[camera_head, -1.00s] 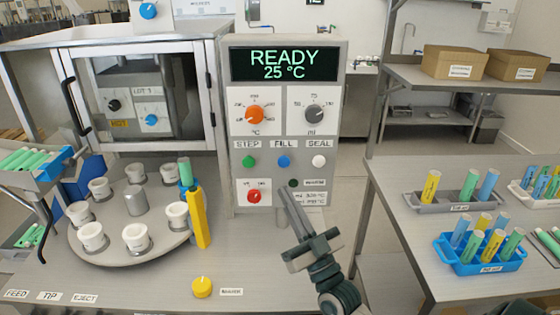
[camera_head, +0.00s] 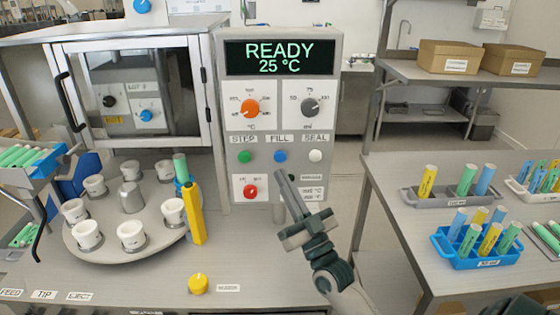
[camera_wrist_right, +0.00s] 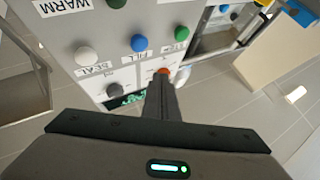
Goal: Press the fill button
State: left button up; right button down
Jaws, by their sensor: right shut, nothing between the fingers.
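The blue fill button (camera_head: 280,156) is on the upright control panel (camera_head: 222,185) under the FILL label. It also shows in the right wrist view (camera_wrist_right: 138,43), apart from the fingertips. My right gripper (camera_head: 280,173) is shut and empty, its tips just below the button in the head view. Whether the tips touch the panel cannot be told. In the wrist view the closed fingers (camera_wrist_right: 163,78) point toward the panel. The screen (camera_head: 279,57) reads READY, 25 °C. My left gripper is not in view.
A green step button (camera_head: 245,157) and a white seal button (camera_head: 316,156) flank the blue one. A red knob (camera_head: 250,192) is below. An orange dial (camera_head: 250,107) and a grey dial (camera_head: 310,107) are above. A turntable (camera_head: 120,245) with white cups stands left.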

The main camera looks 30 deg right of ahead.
aim_at(280, 156)
jog(key=w, duration=0.1)
jog(key=w+d, duration=0.1)
jog(key=w+d+b, duration=0.1)
jog(key=w, duration=0.1)
jog(key=shift+d, duration=0.25)
dwell(2.0)
jog(key=shift+w+d, duration=0.2)
jog(key=shift+w, duration=0.1)
